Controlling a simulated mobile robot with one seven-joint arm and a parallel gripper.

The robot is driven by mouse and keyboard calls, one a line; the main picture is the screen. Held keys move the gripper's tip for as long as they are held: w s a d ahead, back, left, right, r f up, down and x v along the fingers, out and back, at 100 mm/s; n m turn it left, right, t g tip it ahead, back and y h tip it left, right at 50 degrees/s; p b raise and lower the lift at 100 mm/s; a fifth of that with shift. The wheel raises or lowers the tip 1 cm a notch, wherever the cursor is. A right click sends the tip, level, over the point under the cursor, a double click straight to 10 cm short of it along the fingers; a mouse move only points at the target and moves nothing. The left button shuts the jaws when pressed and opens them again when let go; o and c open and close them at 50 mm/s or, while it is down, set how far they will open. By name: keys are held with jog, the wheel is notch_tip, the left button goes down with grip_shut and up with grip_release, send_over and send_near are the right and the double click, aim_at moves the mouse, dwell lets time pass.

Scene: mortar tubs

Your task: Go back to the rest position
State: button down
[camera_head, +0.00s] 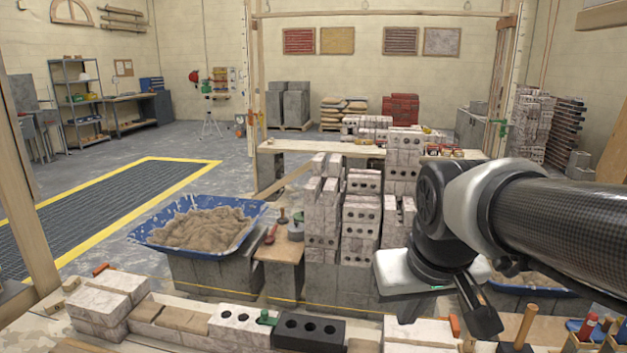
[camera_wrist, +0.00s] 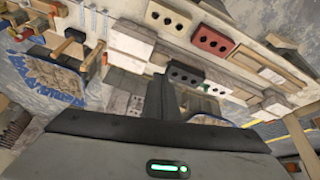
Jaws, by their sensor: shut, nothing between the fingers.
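My gripper (camera_head: 484,318) hangs at the lower right in the head view, above the front bench, with its dark fingers pointing down. In the wrist view my gripper (camera_wrist: 161,92) shows as dark fingers close together, with nothing held between them. My arm comes in from the right edge and covers part of the tub behind it. The blue mortar tub (camera_head: 246,208) stands left of centre, heaped with mortar (camera_head: 200,229). A second tub with mortar (camera_head: 525,278) is partly hidden behind my arm.
A black brick with holes (camera_head: 309,331) and a white brick with holes (camera_head: 240,325) lie on the front bench. Stacked grey blocks (camera_head: 360,213) stand in the middle. A wooden-handled tool (camera_head: 525,325) stands right of my gripper. The floor at left, with a dark mat (camera_head: 105,205), is open.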

jog(key=s, duration=0.8)
notch_tip(320, 180, up, 12)
jog(key=p, duration=1.2)
jog(key=shift+f+m+t, duration=0.2)
jog(key=shift+m+t, duration=0.1)
jog(key=shift+m, duration=0.1)
